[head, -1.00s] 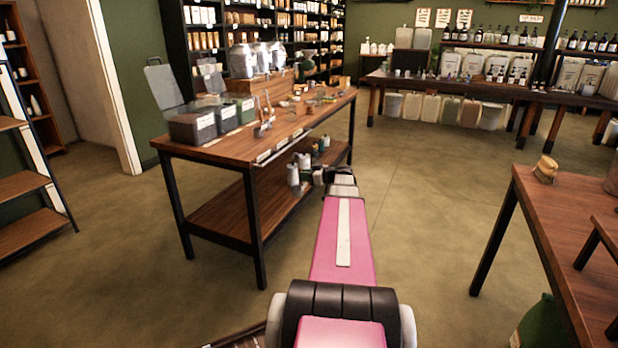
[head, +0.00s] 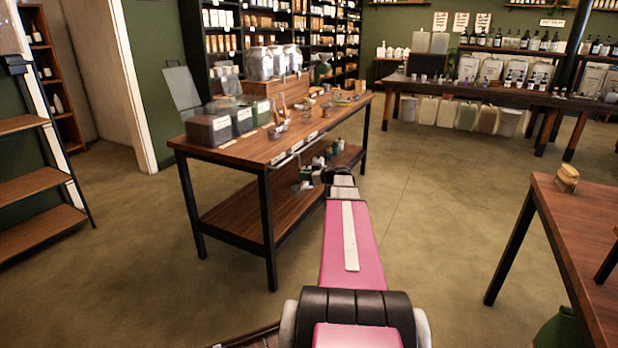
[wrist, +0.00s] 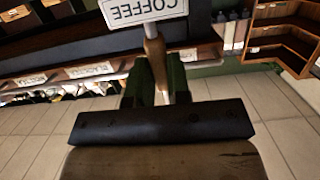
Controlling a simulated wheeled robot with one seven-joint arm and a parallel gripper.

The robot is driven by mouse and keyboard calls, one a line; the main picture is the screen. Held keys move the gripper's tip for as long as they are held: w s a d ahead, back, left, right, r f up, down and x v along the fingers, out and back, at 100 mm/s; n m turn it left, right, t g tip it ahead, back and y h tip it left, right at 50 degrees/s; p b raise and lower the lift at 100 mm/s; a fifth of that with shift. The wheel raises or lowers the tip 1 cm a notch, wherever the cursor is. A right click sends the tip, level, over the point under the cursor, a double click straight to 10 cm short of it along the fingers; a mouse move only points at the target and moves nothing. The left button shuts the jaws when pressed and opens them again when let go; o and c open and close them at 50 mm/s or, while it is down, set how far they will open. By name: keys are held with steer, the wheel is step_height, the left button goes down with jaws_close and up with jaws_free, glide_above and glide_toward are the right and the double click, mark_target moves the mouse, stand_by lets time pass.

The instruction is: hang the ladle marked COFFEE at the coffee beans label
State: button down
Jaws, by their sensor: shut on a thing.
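In the wrist view a white tag reading COFFEE (wrist: 145,9) shows upside down at the top edge, by the wooden ladle handle (wrist: 153,48). My gripper (wrist: 155,82) is shut on that handle between its dark green fingers. The ladle's bowl is not clearly visible. White labels run along the table's front edge: one (wrist: 90,70) lies left of the handle in the wrist view, and its text is too blurred to read surely. In the head view the front-edge labels (head: 279,158) are too small to read; my gripper is hidden at the arm's far end, beside the table.
The wooden table (head: 235,150) carries dark bins (head: 210,130), glass jars (head: 259,63) and small tools. Its lower shelf (head: 235,215) holds bottles. Another table (head: 575,215) stands at the right. The floor between the tables is clear.

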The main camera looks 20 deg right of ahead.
steer(key=shift+w+a+f, duration=0.7)
steer(key=shift+w+a, duration=0.1)
steer(key=shift+w, duration=0.2)
steer(key=shift+w+a+f, duration=0.7)
steer(key=shift+w+a, duration=0.05)
steer(key=shift+w, duration=0.2)
steer(key=c, duration=1)
jaws_free()
